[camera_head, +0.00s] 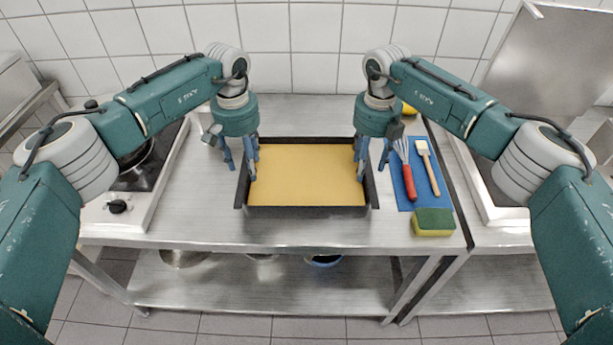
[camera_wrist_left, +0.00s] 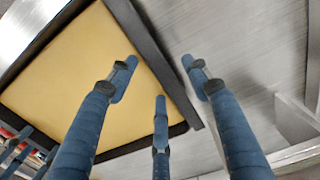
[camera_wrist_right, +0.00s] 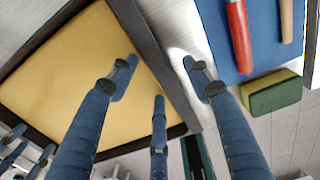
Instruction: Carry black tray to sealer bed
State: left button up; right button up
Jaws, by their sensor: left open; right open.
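The black tray (camera_head: 306,212), filled with a flat yellow layer (camera_head: 305,180), rests on the steel table. Its rim also shows in the left wrist view (camera_wrist_left: 168,78) and right wrist view (camera_wrist_right: 152,58). My left gripper (camera_head: 240,168) is open at the tray's left wall, with the rim running between its fingers. My right gripper (camera_head: 371,168) is open at the right wall in the same way. Whether any finger touches the tray, I cannot tell. A steel unit with a raised lid (camera_head: 550,60) at the right looks like the sealer; my right arm partly hides its bed.
Right of the tray a blue mat (camera_head: 405,200) carries a red-handled whisk (camera_head: 409,184) and a brush (camera_head: 431,172). A yellow-green sponge (camera_head: 433,222) lies at the mat's front end. A stove (camera_head: 117,206) stands at the left. The table's front strip is clear.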

pick_arm(q)
jog(key=shift+f, duration=0.35)
pick_arm(e)
jog(key=shift+f, duration=0.3)
pick_arm(q)
jog(key=shift+c, duration=0.3)
pick_arm(e)
jog(key=shift+c, duration=0.3)
pick_arm(q)
grip_shut()
pick_arm(e)
grip_shut()
pick_arm(q)
jog(key=shift+r, duration=0.1)
pick_arm(e)
jog(key=shift+r, duration=0.1)
